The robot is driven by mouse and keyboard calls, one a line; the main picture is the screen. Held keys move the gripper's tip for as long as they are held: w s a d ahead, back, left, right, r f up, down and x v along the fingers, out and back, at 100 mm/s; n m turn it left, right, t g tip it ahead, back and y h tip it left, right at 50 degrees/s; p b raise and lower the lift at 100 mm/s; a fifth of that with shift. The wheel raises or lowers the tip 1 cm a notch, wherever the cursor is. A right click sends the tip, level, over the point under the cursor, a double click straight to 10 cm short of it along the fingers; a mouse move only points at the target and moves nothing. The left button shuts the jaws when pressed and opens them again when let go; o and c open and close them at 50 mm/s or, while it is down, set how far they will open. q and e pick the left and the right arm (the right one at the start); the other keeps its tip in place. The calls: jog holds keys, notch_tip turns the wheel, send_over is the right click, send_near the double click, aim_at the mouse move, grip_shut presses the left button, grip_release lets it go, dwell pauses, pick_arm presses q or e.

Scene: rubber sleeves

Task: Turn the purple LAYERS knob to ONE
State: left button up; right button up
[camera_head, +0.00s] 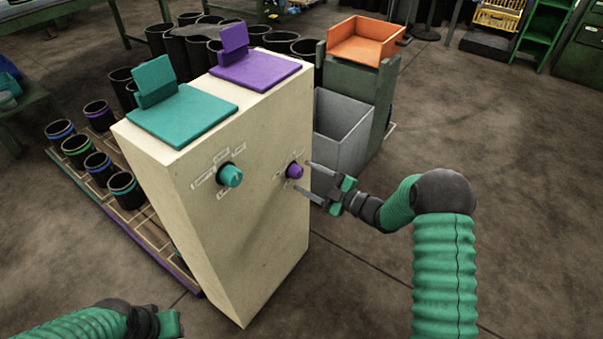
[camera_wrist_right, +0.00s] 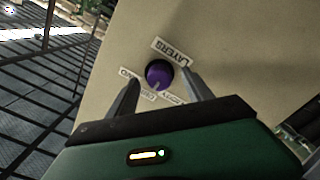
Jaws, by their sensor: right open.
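The purple LAYERS knob (camera_head: 294,171) is on the front of the cream cabinet (camera_head: 250,215), right of a teal knob (camera_head: 230,175). In the right wrist view the purple knob (camera_wrist_right: 159,74) sits below its LAYERS label (camera_wrist_right: 172,49), with smaller labels around its other side, too blurred to read surely. My right gripper (camera_head: 301,178) is open, its fingers pointing at the cabinet front. In the wrist view the fingers (camera_wrist_right: 158,88) are on either side of the knob, apart from it. My left gripper (camera_head: 170,323) is at the bottom left, away from the cabinet; its fingers are not clear.
Teal (camera_head: 185,115) and purple (camera_head: 255,71) trays top the cabinet. A grey bin (camera_head: 341,130) and an orange tray (camera_head: 365,42) stand behind it on the right. Black sleeves with coloured bands (camera_head: 78,150) stand at the left. Floor right of the cabinet is open.

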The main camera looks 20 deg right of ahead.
jog(key=p+v, duration=0.3)
jog(key=v, duration=1.1)
jog(key=shift+p, duration=0.4)
jog(key=shift+d, duration=0.1)
